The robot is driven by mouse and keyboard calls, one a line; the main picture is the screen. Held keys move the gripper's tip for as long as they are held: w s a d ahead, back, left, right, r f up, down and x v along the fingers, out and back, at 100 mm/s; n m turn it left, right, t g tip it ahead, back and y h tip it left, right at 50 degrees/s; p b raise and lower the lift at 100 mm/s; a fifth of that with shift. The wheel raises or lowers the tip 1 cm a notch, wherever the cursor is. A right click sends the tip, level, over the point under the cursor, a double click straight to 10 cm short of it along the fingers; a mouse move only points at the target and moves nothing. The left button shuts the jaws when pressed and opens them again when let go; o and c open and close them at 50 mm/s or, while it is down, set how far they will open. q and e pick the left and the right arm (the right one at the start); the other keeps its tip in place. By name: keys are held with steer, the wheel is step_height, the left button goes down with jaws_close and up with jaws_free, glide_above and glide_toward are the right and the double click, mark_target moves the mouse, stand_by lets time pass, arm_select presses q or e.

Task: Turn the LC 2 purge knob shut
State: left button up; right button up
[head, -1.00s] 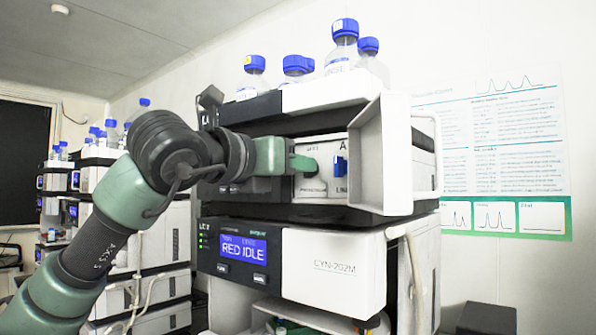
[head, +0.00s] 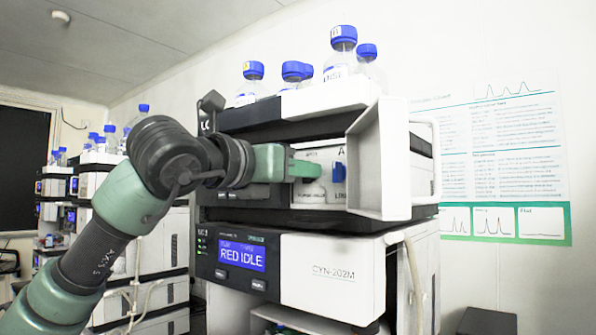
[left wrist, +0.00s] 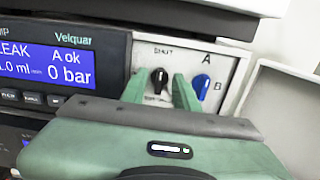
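The purge knob (left wrist: 158,80) is a small black knob on the pale panel (left wrist: 205,62), under the word "SHUT". It shows in the left wrist view, its grip standing nearly upright. My left gripper (left wrist: 158,91) is open, with one green finger on each side of the knob. I cannot tell whether either finger touches it. In the head view my left gripper (head: 310,170) reaches to this panel from the left and hides the knob. A blue A/B knob (left wrist: 200,82) sits just right of the fingers. My right gripper is not in view.
An open white door (head: 382,160) stands out at the panel's right side. Bottles with blue caps (head: 343,40) stand on top. The unit below (head: 332,272) shows "RED IDLE". A display beside the panel (left wrist: 62,63) reads "LEAK" and "0 bar".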

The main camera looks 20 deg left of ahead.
arm_select(q)
steer(key=b+v, duration=0.3)
steer(key=v, duration=0.4)
steer(key=shift+s+a, duration=0.15)
steer(key=shift+s, duration=0.2)
